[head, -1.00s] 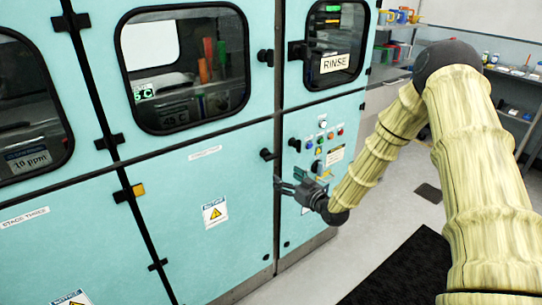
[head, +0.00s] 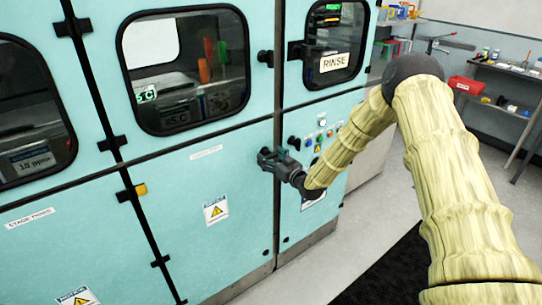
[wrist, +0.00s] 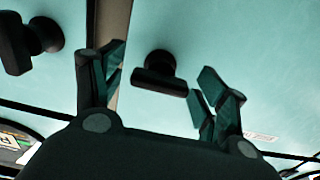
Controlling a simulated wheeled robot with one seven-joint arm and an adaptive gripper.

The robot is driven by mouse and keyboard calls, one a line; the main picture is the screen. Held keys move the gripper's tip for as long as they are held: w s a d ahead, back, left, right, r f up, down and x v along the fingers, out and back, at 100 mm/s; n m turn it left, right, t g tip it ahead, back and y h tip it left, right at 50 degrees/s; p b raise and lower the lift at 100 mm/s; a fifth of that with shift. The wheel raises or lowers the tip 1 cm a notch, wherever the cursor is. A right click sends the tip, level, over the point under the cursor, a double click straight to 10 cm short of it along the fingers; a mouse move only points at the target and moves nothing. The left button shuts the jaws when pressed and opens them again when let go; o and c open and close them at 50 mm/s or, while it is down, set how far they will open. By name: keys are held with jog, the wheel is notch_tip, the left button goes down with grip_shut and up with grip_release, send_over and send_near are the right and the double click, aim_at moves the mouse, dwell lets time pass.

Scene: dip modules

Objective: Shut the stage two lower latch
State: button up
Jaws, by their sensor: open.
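The stage two lower door (head: 190,215) is the pale teal lower panel with a warning notice, and it looks flush with the cabinet. Its black latch (wrist: 158,78) shows in the wrist view as a short bar on a round stem, close to the door seam. The bar lies nearly crosswise in that view. My gripper (head: 266,158) is at the latch and hides it in the head view. In the wrist view my gripper (wrist: 158,66) is open, with one finger on each side of the latch. I see no clear contact.
A second black knob (wrist: 32,40) sits across the seam, on the rinse panel side. The rinse control panel (head: 312,175) with coloured buttons is right beside my gripper. An upper latch (head: 265,58) is above. A dark mat (head: 385,265) lies on the floor.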

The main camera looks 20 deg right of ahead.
jog(key=shift+w, duration=0.15)
jog(key=c, duration=1)
jog(key=shift+c, duration=0.2)
